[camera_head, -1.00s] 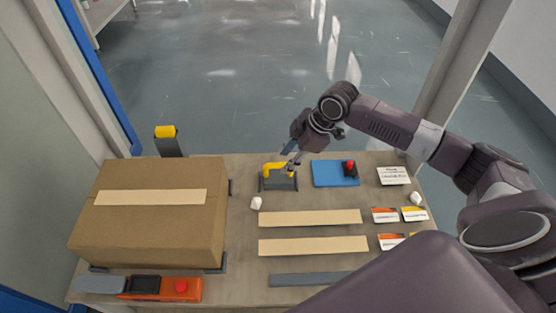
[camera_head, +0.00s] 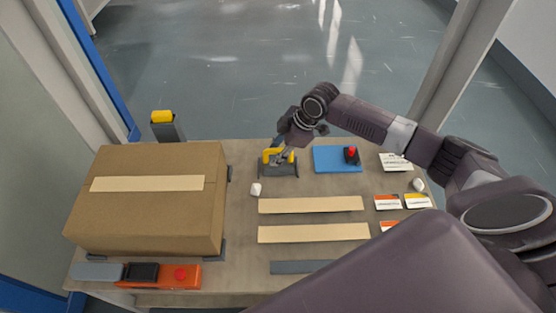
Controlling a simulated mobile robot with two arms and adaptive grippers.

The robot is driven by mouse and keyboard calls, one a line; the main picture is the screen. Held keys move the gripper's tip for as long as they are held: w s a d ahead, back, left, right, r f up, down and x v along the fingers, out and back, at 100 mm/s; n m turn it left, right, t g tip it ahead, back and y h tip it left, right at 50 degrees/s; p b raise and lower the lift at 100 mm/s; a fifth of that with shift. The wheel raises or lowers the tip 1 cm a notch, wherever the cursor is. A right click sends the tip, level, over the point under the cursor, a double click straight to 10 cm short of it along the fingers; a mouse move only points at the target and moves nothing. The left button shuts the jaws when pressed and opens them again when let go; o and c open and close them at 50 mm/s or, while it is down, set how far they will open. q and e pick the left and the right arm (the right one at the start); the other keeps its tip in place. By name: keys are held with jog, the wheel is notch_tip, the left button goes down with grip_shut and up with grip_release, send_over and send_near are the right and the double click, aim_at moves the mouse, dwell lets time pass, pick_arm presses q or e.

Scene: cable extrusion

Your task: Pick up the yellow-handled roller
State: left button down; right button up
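The yellow-handled roller (camera_head: 267,155) sits on a dark grey stand (camera_head: 278,171) at the back middle of the table. My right gripper (camera_head: 282,157) is at the roller, its fingers overlapping the yellow handle and hiding part of it. The fingers are too small and dark to show whether they are closed on the handle. The roller still appears to be in its stand. My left gripper is not in view.
A taped cardboard box (camera_head: 150,222) fills the table's left. A blue pad (camera_head: 335,160) with a red-topped item (camera_head: 351,154) lies right of the roller. Tan strips (camera_head: 310,205), a white lump (camera_head: 256,190) and label cards (camera_head: 388,202) lie nearby. A yellow-topped post (camera_head: 162,117) stands behind the box.

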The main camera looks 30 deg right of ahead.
jog(key=shift+c, duration=0.4)
grip_shut()
jog(key=shift+r, duration=0.1)
